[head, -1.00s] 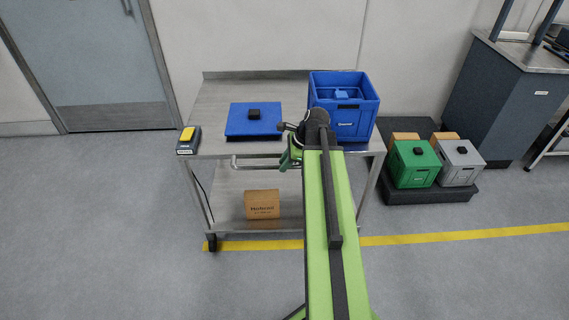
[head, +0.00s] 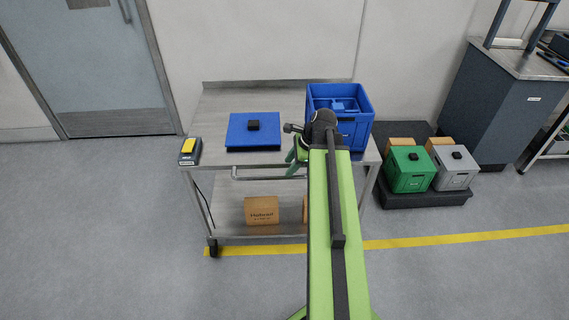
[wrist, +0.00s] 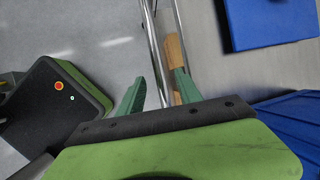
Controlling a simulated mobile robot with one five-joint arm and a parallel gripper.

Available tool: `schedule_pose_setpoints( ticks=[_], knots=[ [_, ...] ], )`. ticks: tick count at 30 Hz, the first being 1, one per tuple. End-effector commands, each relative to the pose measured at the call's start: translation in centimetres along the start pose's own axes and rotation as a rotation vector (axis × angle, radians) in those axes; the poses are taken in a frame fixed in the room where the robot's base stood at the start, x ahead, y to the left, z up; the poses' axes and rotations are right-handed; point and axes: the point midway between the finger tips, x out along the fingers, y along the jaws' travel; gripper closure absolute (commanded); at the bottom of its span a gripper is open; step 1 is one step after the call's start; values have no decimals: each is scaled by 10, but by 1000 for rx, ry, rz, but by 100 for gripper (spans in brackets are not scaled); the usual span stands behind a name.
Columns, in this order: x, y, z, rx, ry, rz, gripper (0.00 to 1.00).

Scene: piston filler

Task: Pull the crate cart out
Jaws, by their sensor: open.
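The crate cart (head: 215,112) is a steel trolley with a top and a lower shelf, standing against the wall. Its handle bar (head: 262,177) runs along the front just below the top. My gripper (head: 294,163) is at the right part of the bar, partly hidden by my arm in the head view. In the wrist view, my open gripper (wrist: 158,92) has the handle bar (wrist: 153,45) running between its two green fingers. I cannot tell whether either finger touches it. A blue crate (head: 354,133) and a flat blue lid (head: 240,136) are on the cart top.
A yellow-topped device (head: 188,152) is at the cart's left front corner. A carton (head: 262,211) is on the lower shelf. A dark platform (head: 425,200) at right bears a green crate (head: 408,172) and a grey crate (head: 453,170). The floor left of the cart is clear.

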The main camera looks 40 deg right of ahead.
Motion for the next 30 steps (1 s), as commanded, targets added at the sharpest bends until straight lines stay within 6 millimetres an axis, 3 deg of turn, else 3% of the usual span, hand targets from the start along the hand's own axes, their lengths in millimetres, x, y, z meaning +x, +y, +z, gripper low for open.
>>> schedule_pose_setpoints(
  ticks=[1, 3, 12, 17, 30],
  knots=[
    [-26, -2, 4, 2, 0, -1, 59],
    [-43, -2, 5, 3, 0, -1, 59],
    [-102, -1, 3, 1, 0, 0, 59],
    [-112, 0, 1, 0, 1, 0, 59],
    [-111, 0, 0, -1, 0, 1, 59]
  ],
)
